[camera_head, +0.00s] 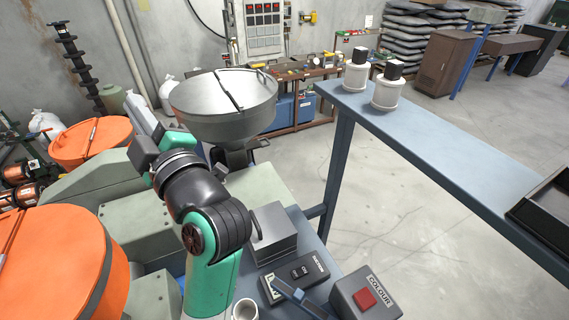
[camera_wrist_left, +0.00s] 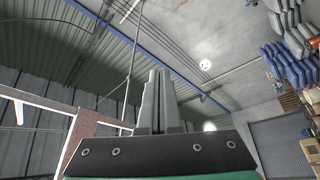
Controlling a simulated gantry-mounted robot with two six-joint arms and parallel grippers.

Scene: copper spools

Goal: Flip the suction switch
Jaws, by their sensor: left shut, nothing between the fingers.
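The suction switch box (camera_head: 297,273) is a dark box marked SUCTION at the lower middle of the head view. It has a small black rocker marked ON; I cannot tell its position for sure. My left gripper (camera_head: 136,108) is raised well above and to the left of the box, pointing away from it toward the upper left. In the left wrist view its two fingers (camera_wrist_left: 155,97) are shut together with nothing between them, against the ceiling and walls. The switch box is not in the wrist view. My right gripper is not in view.
A COLOUR box (camera_head: 381,304) with a red button stands right of the switch box. A blue bar (camera_head: 297,294) lies in front, and a grey metal box (camera_head: 273,235) stands behind. A steel hopper (camera_head: 222,105) and orange lids (camera_head: 55,265) are near my left arm.

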